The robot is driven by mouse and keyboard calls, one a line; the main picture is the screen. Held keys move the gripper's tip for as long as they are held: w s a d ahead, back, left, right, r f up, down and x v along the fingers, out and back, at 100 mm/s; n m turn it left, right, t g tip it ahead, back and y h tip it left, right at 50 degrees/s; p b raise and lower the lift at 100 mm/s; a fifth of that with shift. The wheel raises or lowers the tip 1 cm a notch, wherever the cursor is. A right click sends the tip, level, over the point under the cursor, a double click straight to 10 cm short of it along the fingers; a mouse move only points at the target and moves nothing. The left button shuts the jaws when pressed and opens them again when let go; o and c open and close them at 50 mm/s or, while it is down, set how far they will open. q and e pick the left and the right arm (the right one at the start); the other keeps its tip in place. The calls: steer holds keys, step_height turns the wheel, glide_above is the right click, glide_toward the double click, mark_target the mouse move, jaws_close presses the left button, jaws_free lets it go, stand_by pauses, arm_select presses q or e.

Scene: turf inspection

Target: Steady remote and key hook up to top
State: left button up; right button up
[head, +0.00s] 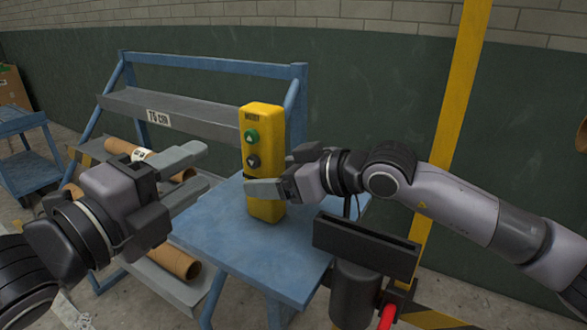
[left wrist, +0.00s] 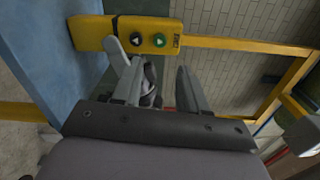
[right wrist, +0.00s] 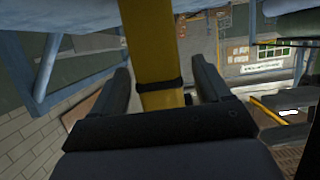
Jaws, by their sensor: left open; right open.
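The yellow remote (head: 264,205) stands upright on the blue table, with a green up-arrow button (head: 251,136) above a dark down-arrow button (head: 253,161). It also shows sideways in the left wrist view (left wrist: 92,33). My right gripper (head: 280,172) is open around the remote's lower half, one finger across its front. In the right wrist view the remote (right wrist: 160,55) lies between the fingers, with gaps showing at both sides. My left gripper (head: 203,168) is open and empty, left of the remote and apart from it, pointing towards it. No hook is clearly seen.
The blue table (head: 235,245) has bare top around the remote. A blue rack with a grey shelf (head: 190,118) and cardboard tubes (head: 172,262) stands behind and left. A yellow post (head: 450,120) rises at the right, behind my right arm.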

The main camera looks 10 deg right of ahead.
steer(key=shift+x, duration=1.1)
steer(key=c, duration=1.2)
arm_select(q)
jaws_close()
arm_select(e)
steer(key=shift+c, duration=0.3)
